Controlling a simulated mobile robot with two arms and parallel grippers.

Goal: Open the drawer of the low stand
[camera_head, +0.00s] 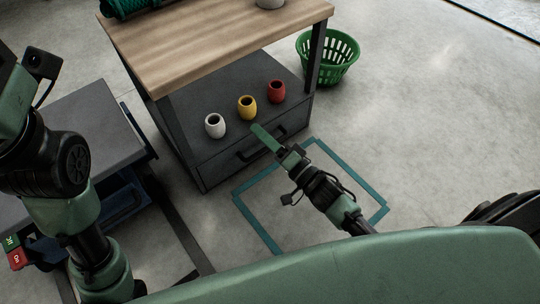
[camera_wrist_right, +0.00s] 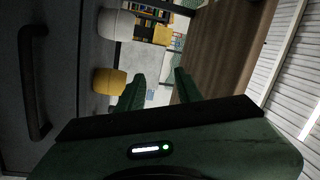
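The drawer (camera_head: 222,164) is a dark grey front with a black bar handle (camera_head: 250,155), low in the dark stand (camera_head: 183,110) under a wooden top. It looks shut and flush. In the right wrist view the handle (camera_wrist_right: 33,82) stands at the left on the dark front. My right gripper (camera_head: 262,137) is in front of the drawer, close to the handle in the head view. Its two green fingers (camera_wrist_right: 157,90) are apart with nothing between them, and they are not around the handle. My left arm is at the left; its fingers are out of view.
White (camera_head: 215,125), yellow (camera_head: 247,108) and red (camera_head: 276,92) cups stand on the stand above the drawer. A green basket (camera_head: 328,60) is on the floor to the right. A grey table (camera_head: 85,122) is at the left. Teal tape (camera_head: 258,229) marks the open floor in front.

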